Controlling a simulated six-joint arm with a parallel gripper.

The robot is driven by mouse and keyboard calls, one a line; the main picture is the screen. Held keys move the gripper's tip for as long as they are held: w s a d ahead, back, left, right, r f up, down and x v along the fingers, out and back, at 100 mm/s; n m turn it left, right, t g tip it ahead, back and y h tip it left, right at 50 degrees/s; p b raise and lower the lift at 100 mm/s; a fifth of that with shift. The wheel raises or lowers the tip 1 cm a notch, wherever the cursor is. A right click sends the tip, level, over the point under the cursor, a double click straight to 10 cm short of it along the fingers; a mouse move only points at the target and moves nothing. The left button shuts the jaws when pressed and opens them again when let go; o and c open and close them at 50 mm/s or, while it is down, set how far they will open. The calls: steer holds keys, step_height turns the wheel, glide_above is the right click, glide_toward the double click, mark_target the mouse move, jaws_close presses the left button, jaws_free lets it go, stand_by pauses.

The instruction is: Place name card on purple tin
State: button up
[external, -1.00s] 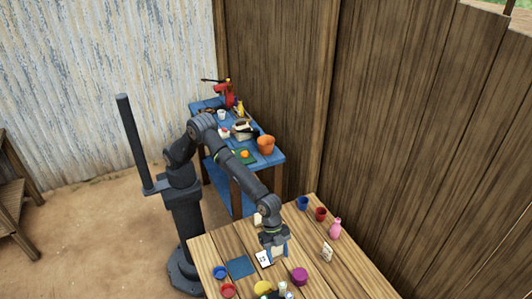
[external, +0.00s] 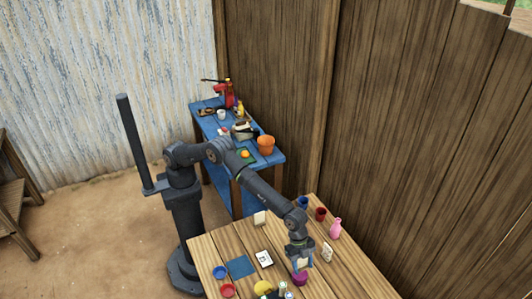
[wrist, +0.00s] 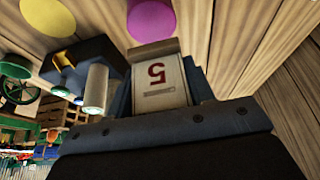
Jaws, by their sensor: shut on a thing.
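In the external view the held card (external: 304,264) is small and partly hidden by the fingers. The purple tin (external: 300,279) stands on the wooden table just below my gripper. In the wrist view the purple tin (wrist: 151,19) appears as a round purple top beyond the card's end. The card looks apart from the tin.
A yellow tin (external: 263,287) and small light cylinders (external: 284,292) stand left of the purple tin. A white card (external: 264,258) and blue mat (external: 238,267) lie further left. Another standing card (external: 327,251) and a pink bottle (external: 335,228) are to the right.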

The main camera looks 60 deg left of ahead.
mark_target(302, 270)
steer(key=shift+f, duration=1.95)
steer(key=shift+f, duration=0.15)
steer(key=o, duration=1)
steer(key=shift+c, duration=0.2)
steer(key=v, duration=1.2)
